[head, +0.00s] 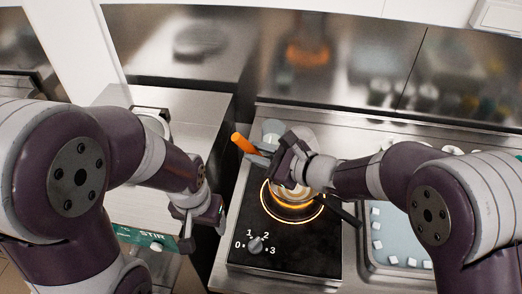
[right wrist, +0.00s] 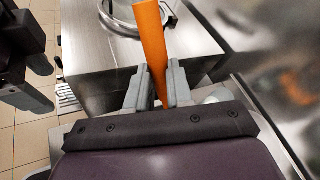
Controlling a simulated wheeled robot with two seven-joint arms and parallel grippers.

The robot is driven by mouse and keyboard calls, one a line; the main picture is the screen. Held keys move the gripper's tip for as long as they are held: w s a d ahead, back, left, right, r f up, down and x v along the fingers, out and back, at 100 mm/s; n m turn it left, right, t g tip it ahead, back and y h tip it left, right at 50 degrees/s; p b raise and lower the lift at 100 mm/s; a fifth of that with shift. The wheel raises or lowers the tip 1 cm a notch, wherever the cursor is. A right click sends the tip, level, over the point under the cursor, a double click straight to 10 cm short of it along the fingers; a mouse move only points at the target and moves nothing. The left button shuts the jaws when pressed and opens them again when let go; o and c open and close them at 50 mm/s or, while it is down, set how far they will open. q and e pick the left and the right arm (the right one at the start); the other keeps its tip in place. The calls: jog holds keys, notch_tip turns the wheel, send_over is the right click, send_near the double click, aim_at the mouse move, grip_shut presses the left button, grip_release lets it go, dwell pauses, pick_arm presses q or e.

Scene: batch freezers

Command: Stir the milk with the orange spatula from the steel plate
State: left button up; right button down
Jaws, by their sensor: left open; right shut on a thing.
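My right gripper (head: 268,156) is shut on the orange spatula (head: 242,143). The spatula's orange end sticks out to the left of the gripper and also rises between the fingers in the right wrist view (right wrist: 151,45). Its other end is hidden. A small pan with a dark handle (head: 345,214) stands on the glowing burner (head: 322,212), below the gripper and wrist. My left gripper (head: 202,226) is open and empty, left of the burner. I cannot clearly identify the steel plate.
A pale round item (head: 273,129) stands behind the right gripper. A heat knob (head: 255,245) is at the hob's front. A tray with several white cubes (head: 376,228) is at right. A steel machine (head: 205,112) with a STIR label stands at left.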

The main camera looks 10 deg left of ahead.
jog(key=d+f+b, duration=0.1)
jog(key=f+b, duration=0.1)
jog(key=w+d+f+b, duration=0.1)
jog(key=f+b, duration=0.1)
jog(key=w+d+f+b, duration=0.1)
jog(key=f+b, duration=0.1)
jog(key=shift+w+d+f, duration=0.15)
jog(key=shift+d+f, duration=0.05)
jog(key=shift+f, duration=0.1)
